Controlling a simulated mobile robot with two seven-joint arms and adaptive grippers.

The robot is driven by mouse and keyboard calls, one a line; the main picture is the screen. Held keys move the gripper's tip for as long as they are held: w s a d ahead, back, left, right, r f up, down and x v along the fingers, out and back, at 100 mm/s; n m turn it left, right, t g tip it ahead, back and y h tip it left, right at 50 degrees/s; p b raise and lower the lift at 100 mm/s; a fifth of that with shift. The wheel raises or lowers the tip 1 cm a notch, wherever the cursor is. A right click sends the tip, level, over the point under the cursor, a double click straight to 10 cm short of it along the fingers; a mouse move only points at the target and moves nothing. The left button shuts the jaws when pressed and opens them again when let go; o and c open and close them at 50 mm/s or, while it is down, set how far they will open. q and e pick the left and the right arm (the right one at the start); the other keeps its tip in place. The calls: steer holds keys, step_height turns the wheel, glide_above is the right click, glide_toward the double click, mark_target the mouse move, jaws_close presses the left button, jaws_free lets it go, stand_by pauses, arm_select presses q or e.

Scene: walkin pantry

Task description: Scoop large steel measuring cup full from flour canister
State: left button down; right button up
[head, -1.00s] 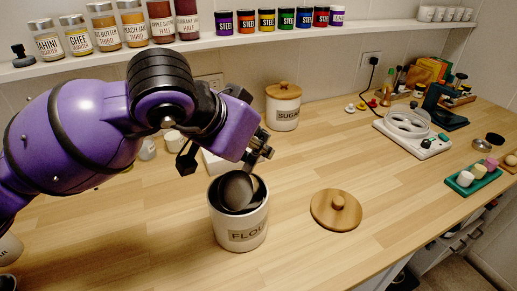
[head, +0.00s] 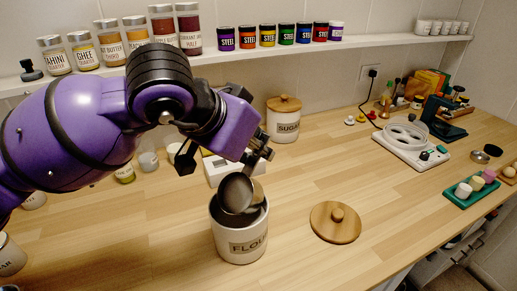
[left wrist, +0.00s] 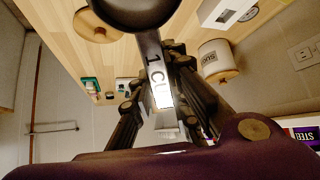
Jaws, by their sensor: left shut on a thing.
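The white flour canister (head: 240,242) stands open on the counter, its label facing me. The steel measuring cup (head: 237,192) is tilted at the canister's mouth, partly above the rim. Whether it holds flour I cannot tell, and the canister's contents are hidden. My left gripper (head: 262,157) is above and behind the canister, shut on the cup's handle. In the left wrist view the handle (left wrist: 157,72), marked "1 CU", runs between the fingers, and the dark cup bowl (left wrist: 135,10) is cut off by the top edge. My right gripper is not in view.
A wooden lid (head: 336,222) lies right of the canister. The sugar canister (head: 283,122) stands behind, and a white scale-like device (head: 222,173) sits beneath my gripper. A green tray (head: 473,190) is far right. The front right counter is clear.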

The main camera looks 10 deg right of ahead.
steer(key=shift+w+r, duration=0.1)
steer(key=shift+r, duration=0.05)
arm_select(q)
steer(key=shift+w+d+r+g+y+p, duration=0.25)
steer(key=shift+g+y+p, duration=0.15)
steer(key=shift+p, duration=0.45)
steer(key=shift+w+d+g+y+p, duration=0.2)
steer(key=shift+d+g+y+p, duration=0.05)
steer(key=shift+g+y+p, duration=0.3)
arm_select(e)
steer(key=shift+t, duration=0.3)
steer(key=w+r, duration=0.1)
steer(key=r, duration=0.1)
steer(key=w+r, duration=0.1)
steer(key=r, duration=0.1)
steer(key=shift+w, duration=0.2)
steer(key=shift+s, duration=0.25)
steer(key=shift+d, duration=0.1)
arm_select(q)
steer(key=shift+w+d+g+y+p, duration=0.15)
steer(key=shift+g+y+p, duration=0.1)
steer(key=shift+p, duration=0.1)
steer(key=shift+w+d+g+y+p, duration=0.3)
steer(key=shift+g+y, duration=0.2)
steer(key=shift+y, duration=0.1)
steer(key=shift+f+g, duration=0.15)
steer(key=shift+g, duration=0.15)
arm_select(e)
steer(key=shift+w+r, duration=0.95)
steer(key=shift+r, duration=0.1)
